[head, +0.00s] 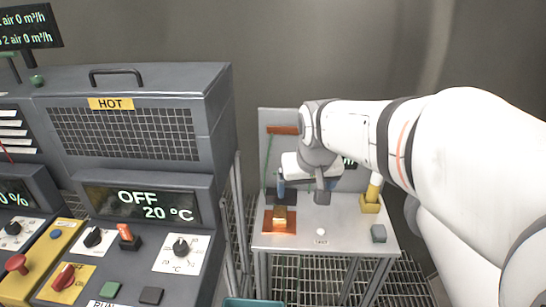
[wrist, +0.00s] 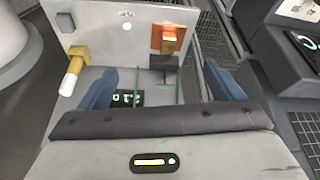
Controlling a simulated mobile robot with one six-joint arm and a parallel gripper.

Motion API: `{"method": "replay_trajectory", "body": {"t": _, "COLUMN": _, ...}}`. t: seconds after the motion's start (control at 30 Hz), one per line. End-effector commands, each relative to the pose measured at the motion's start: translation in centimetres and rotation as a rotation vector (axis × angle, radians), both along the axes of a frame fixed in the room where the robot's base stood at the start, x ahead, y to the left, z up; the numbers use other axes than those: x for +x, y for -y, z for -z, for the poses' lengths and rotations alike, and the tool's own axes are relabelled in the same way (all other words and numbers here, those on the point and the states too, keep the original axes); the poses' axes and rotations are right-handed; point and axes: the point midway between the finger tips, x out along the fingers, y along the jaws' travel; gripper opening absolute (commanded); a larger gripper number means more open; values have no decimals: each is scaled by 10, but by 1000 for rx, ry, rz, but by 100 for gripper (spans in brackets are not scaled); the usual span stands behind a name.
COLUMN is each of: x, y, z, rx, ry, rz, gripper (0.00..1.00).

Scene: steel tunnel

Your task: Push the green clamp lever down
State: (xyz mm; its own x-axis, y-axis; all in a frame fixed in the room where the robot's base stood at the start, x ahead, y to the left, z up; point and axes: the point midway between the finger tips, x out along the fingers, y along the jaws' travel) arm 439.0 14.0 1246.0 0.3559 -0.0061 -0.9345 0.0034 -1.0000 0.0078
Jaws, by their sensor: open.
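A thin green bar, which looks like the clamp lever (head: 268,153), stands upright at the left of the back panel in the head view. A red-brown bar (head: 282,130) sits at its top. Thin green parts of the lever (wrist: 180,86) show between my fingers in the wrist view, with a dark block beside them. My gripper (head: 302,189) is open and empty above the back of the small table, to the right of the lever. Its two blue fingers (wrist: 162,85) are wide apart in the wrist view. The gripper body hides part of the panel, and I cannot tell its exact distance from the lever.
A yellow holder with a white cylinder (head: 371,195) and a grey block (head: 378,233) are at right. A dark machine marked HOT (head: 145,133) stands left. The table's middle (head: 325,215) is mostly clear.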

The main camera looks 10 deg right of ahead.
Motion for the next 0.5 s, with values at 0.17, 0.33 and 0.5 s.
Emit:
{"method": "replay_trajectory", "body": {"t": 0.17, "x": 70, "y": 1, "z": 14, "rx": -2, "ry": -1, "rz": 2, "gripper": 92}}
{"method": "replay_trajectory", "body": {"t": 0.33, "x": 133, "y": 1, "z": 37, "rx": -2, "ry": 6, "rz": 3, "gripper": 92}}
{"method": "replay_trajectory", "body": {"t": 0.5, "x": 192, "y": 1, "z": 71, "rx": -3, "ry": 11, "rz": 3, "gripper": 92}}
